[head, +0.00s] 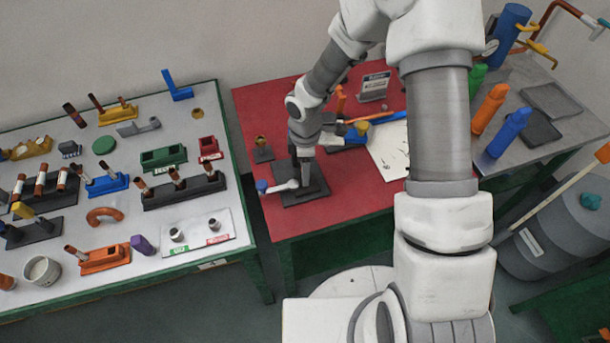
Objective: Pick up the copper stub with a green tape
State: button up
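Several copper-brown stubs stand on the left table. I cannot make out green tape on any stub at this size. A white plate (196,234) at that table's front right carries two short grey-dark cylinders, one by a green label (180,248) and one by a red label (217,239). My gripper (306,186) points down over a dark square plate (292,198) on the red table. Its fingers are too small and dark to tell open from shut, or whether they hold anything.
The red table (262,98) holds a blue-knobbed valve (276,187), a small sign (374,87) and a white sheet (390,150). A narrow gap separates it from the left table. Orange and blue cylinders stand on the grey table (560,75) at right.

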jog(key=shift+f, duration=0.3)
grip_shut()
jog(key=shift+r, duration=0.15)
